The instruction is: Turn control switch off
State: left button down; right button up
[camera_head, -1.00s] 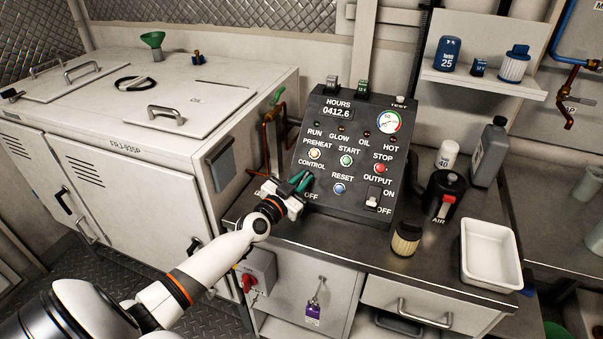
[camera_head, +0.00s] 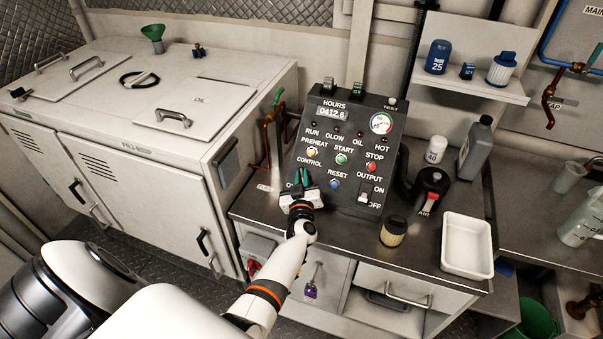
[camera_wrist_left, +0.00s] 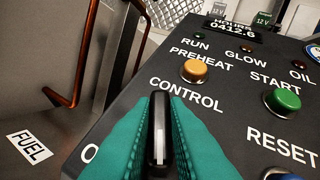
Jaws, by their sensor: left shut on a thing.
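The control switch is a black knob with a white line, seen between the fingers in the left wrist view (camera_wrist_left: 159,128). It sits below the CONTROL label at the lower left of the dark control panel (camera_head: 348,203). In the wrist view the white line runs nearly straight up the picture. My left gripper (camera_head: 302,177) has teal fingers, shut on the knob from both sides; they also show in the wrist view (camera_wrist_left: 160,135). In the head view the gripper hides the knob. The fingers cover the switch's position lettering, apart from an O at the left. My right gripper is not in view.
An OUTPUT switch (camera_head: 365,195) and several buttons, such as blue RESET (camera_head: 334,183), sit close by. A copper pipe (camera_head: 267,145) stands left of the panel. A ribbed filter (camera_head: 393,232), a black AIR unit (camera_head: 430,187) and a white tray (camera_head: 467,246) stand to the right.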

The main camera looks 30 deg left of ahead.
pick_arm(q)
jog(key=shift+n+g+y, duration=0.3)
jog(key=shift+n, duration=0.3)
jog(key=c, duration=1.4)
grip_release()
jog(key=shift+c, duration=0.2)
